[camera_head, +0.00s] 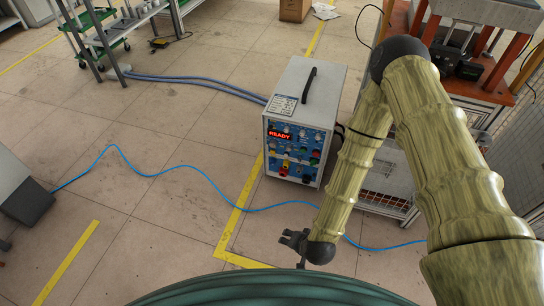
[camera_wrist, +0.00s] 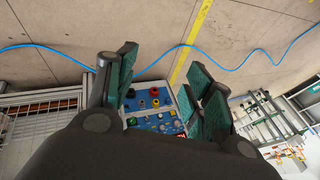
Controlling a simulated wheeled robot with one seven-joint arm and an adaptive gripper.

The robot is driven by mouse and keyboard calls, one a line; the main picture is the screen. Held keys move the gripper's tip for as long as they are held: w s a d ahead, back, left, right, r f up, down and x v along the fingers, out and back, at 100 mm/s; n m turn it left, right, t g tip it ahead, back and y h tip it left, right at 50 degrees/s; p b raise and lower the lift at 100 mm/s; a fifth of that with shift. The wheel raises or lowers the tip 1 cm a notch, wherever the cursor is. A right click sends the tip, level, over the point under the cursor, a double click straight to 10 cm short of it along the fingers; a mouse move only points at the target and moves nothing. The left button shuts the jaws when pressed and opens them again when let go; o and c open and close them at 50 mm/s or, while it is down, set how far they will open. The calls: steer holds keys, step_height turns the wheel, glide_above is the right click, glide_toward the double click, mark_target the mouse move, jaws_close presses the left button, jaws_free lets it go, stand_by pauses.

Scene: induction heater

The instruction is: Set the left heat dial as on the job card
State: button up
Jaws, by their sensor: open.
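The induction heater (camera_head: 306,118) is a white-grey box with a black top handle, standing on the floor in the head view. Its blue front panel (camera_head: 297,148) carries several knobs and a red display reading READY (camera_head: 279,134). The job card (camera_head: 282,105) appears to be the white sheet on the upper front; its text is too small to read. I cannot tell which knob is the left heat dial. My gripper (camera_head: 292,241) is in front of the heater, apart from it. In the wrist view my gripper (camera_wrist: 165,85) is open and empty, with the panel (camera_wrist: 154,108) between its fingers.
A blue cable (camera_head: 190,168) runs across the floor in front of the heater. A workbench (camera_head: 470,90) stands to the right.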

steer(key=w+a+f+m+t+b, duration=0.25)
steer(key=w+a+f+b, duration=0.2)
steer(key=w, duration=0.25)
steer(key=w+a+f+m+t+b, duration=0.2)
steer(key=w+a+f+m+b, duration=0.1)
steer(key=w+a+b, duration=0.25)
steer(key=m+t+h+b, duration=0.8)
steer(key=m+b, duration=1.1)
steer(key=b, duration=0.3)
glide_toward(273, 146)
steer(key=shift+g, duration=0.25)
steer(key=b+x, duration=0.5)
steer(key=x, duration=0.2)
steer(key=shift+w+a, duration=0.1)
steer(key=shift+w, duration=0.05)
steer(key=shift+x, duration=0.85)
steer(key=shift+r, duration=0.15)
steer(key=c, duration=1)
